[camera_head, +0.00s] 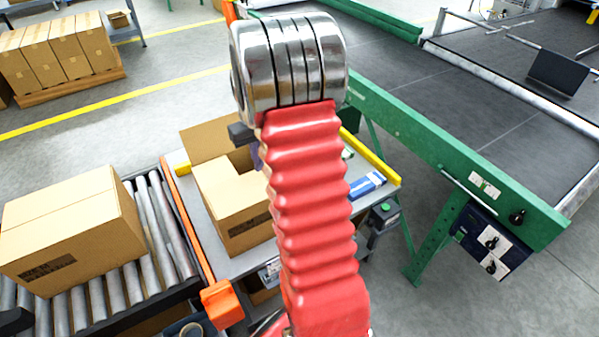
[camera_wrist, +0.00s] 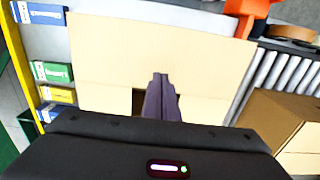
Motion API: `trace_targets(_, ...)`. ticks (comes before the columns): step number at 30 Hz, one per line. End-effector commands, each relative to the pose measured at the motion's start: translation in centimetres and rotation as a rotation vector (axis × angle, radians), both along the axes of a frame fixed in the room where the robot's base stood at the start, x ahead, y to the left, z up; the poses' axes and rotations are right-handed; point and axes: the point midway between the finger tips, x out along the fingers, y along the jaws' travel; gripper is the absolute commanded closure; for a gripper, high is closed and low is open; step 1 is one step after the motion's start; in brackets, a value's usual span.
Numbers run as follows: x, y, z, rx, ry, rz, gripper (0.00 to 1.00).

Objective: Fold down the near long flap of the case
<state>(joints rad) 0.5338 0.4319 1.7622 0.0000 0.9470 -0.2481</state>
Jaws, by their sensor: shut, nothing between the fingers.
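The open cardboard case (camera_head: 248,238) sits on a grey table in the head view, partly hidden behind my red arm. A tan flap (camera_head: 208,138) stands up at its far side. Tan panels cover part of its top, beside a dark opening. In the wrist view a broad tan panel (camera_wrist: 160,52), seemingly the near long flap, spreads in front of my fingers; its exact angle is unclear. My gripper (camera_wrist: 162,82) is shut and empty, its dark fingertips overlapping the panel's lower part in the picture. I cannot tell if they touch. The gripper (camera_head: 257,155) is mostly hidden in the head view.
A closed carton (camera_head: 75,225) stands on the roller conveyor (camera_head: 155,225) at left. Small blue boxes (camera_head: 367,186) lie on the table at right. A green-framed conveyor (camera_head: 450,165) is beyond. An orange block (camera_head: 222,303) is at the table's near corner.

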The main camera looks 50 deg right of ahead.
Motion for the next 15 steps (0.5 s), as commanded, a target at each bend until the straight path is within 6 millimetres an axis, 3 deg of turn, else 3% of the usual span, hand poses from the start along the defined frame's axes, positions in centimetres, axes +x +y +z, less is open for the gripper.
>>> trace_targets(15,0.0,0.0,4.4,0.0,-0.001,0.0,1.0)
